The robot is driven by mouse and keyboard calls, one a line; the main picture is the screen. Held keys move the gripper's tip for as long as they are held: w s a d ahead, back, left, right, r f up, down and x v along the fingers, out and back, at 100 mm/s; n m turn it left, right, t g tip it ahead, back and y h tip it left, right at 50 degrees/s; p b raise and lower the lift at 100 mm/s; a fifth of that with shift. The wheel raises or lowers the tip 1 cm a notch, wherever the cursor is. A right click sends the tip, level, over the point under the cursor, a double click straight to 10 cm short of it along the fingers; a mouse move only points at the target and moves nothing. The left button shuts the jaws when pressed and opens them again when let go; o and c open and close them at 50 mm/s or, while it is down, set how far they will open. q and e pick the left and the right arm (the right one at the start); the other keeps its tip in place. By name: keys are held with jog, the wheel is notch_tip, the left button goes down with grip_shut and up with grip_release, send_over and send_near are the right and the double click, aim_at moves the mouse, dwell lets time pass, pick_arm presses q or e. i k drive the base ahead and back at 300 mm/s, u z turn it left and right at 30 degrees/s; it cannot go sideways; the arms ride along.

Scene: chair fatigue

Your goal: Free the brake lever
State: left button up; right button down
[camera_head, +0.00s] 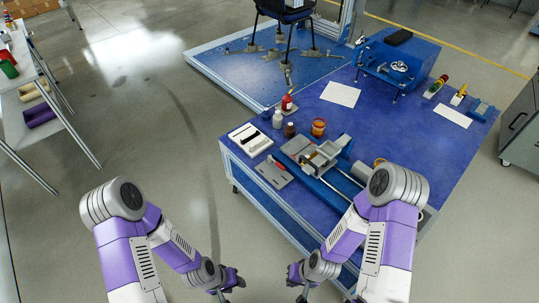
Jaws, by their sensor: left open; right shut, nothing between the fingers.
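I cannot single out a brake lever for certain at this size. A grey and blue clamping fixture (318,158) with long rails lies near the front of the blue-topped bench (345,125). A grey plate (272,173) with a small red-handled part (279,164) lies left of it. My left gripper (226,291) hangs low in front of the bench, open and empty. My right gripper (301,293) hangs low to its right, shut and empty. Both are apart from everything on the bench. My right forearm hides part of the fixture's near end.
A white tray (243,142), a red bottle (287,103) and an orange jar (318,127) stand on the bench. A blue machine (400,57) stands at its back. A chair stands on a blue test platform (225,62) behind. Floor left of the bench is clear.

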aim_at(277, 164)
jog(key=u, duration=0.7)
jog(key=i, duration=1.35)
jog(key=z, duration=0.8)
